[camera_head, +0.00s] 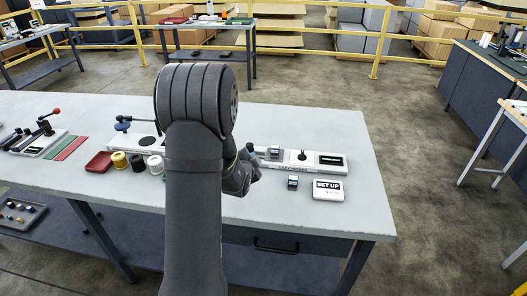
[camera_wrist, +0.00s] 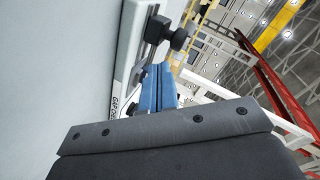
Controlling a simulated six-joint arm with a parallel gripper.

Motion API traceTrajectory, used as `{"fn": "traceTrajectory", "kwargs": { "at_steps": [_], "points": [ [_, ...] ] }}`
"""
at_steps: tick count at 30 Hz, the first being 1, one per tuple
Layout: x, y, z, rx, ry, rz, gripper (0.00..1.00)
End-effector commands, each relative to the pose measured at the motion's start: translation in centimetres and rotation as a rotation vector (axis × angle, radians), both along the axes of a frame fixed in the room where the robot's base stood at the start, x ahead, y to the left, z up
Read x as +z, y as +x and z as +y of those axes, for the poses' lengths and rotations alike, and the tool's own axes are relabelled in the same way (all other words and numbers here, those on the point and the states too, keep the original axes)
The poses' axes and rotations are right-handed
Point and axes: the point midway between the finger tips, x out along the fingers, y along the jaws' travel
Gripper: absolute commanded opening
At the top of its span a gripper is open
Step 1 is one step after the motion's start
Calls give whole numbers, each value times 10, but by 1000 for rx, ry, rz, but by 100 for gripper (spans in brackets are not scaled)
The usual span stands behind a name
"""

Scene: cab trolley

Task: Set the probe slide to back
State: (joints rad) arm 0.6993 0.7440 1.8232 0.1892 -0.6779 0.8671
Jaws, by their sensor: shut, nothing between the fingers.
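The white gap-check fixture (camera_head: 330,170) stands on the bench right of my arm, its left part hidden by the arm. In the wrist view its edge with partly readable "GAP CHE" lettering (camera_wrist: 118,108) runs along the left. A black knob on a dark carriage (camera_wrist: 162,32), which looks like the probe slide, sits on a rail beyond my fingertips. My gripper (camera_wrist: 158,88) has blue fingers that are shut and empty, close to the fixture edge and apart from the knob. In the head view the gripper (camera_head: 252,160) is mostly hidden behind my own wrist.
A grey block (camera_head: 292,183) and a "SET UP" card (camera_head: 328,188) lie in front of the fixture. Left of my arm are a red tray (camera_head: 99,162), several small round pots (camera_head: 136,162) and a lever device (camera_head: 40,135). The bench's front right is clear.

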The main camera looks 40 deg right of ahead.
Motion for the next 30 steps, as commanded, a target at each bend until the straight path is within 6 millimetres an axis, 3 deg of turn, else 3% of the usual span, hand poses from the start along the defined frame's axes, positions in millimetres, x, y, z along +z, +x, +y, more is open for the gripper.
{"fn": "traceTrajectory", "kwargs": {
  "at_steps": [18, 30],
  "points": [
    [-4, -51, 5, -340, 73, -583, 0],
    [-3, -60, 4, -384, 71, -672, 0]
  ]
}}
